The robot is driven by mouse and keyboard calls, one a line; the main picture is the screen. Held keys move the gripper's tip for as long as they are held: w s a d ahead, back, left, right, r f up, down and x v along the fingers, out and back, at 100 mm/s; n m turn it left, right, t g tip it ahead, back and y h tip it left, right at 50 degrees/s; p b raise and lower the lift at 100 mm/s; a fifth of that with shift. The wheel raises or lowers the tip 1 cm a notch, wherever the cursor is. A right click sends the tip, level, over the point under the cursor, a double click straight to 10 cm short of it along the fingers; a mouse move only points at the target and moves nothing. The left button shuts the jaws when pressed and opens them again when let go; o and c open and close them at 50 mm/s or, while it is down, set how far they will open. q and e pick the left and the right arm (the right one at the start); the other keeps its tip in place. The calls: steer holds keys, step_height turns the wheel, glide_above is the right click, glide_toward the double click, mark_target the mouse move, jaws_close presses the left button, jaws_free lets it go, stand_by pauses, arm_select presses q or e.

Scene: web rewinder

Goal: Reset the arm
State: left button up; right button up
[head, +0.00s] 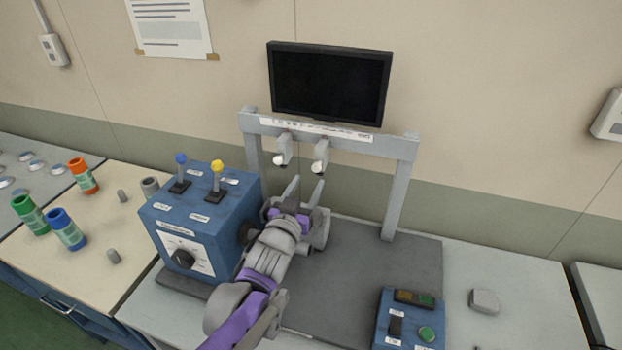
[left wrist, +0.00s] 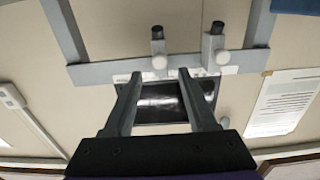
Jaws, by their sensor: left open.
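My left arm reaches in from the bottom of the head view. My left gripper (head: 306,186) is open, its two fingers pointing up and away below the grey frame (head: 402,185). Nothing shows between the fingers. In the left wrist view the open fingers (left wrist: 160,76) point toward the frame's crossbar (left wrist: 95,73). Two small brackets with white knobs (head: 280,160) (head: 318,168) hang from the crossbar, just above the fingertips in the head view. I cannot tell whether the fingers touch anything. My right gripper is in neither view.
A blue control box (head: 205,225) with a blue-topped and a yellow-topped lever stands close left of my arm. A blue button box (head: 408,318) is at front right, by a small grey block (head: 484,301). A black monitor (head: 330,84) is above the frame. Coloured cylinders stand left.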

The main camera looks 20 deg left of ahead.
arm_select(q)
steer(key=shift+s, duration=0.2)
stand_by(0.3)
steer(key=s+f+g, duration=0.6)
steer(key=s+f, duration=0.3)
steer(key=s, duration=0.4)
steer(key=s+f+g, duration=0.6)
steer(key=s+f, duration=0.3)
steer(key=s, duration=0.4)
steer(key=shift+s+a+f+y, duration=0.15)
steer(key=shift+s+f+y, duration=0.05)
steer(key=shift+s+y, duration=0.15)
